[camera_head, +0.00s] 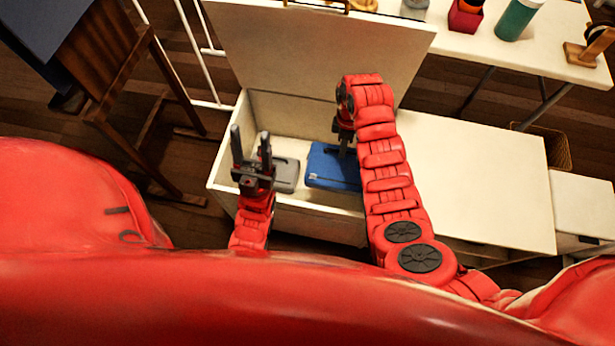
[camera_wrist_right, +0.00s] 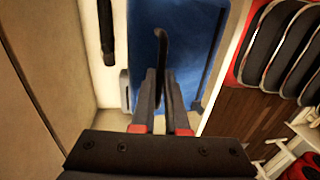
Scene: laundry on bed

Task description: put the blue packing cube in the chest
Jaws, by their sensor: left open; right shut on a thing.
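The blue packing cube (camera_head: 333,168) is inside the open white chest (camera_head: 308,219), in its right part. My right gripper (camera_head: 345,140) reaches down into the chest over the cube and is shut on the cube's dark strap or handle. In the right wrist view the blue cube (camera_wrist_right: 190,45) lies beyond the fingertips (camera_wrist_right: 165,80), with a dark curved loop between them. Whether the cube rests on the chest floor cannot be told. My left gripper (camera_head: 251,150) is open and empty, above the left part of the chest.
A grey case (camera_head: 285,175) lies in the chest left of the blue cube. The chest's lid (camera_head: 320,50) stands raised at the back. A white surface (camera_head: 475,180) lies right of the chest. A table (camera_head: 480,40) with several items stands behind. A wooden chair (camera_head: 125,90) is at left.

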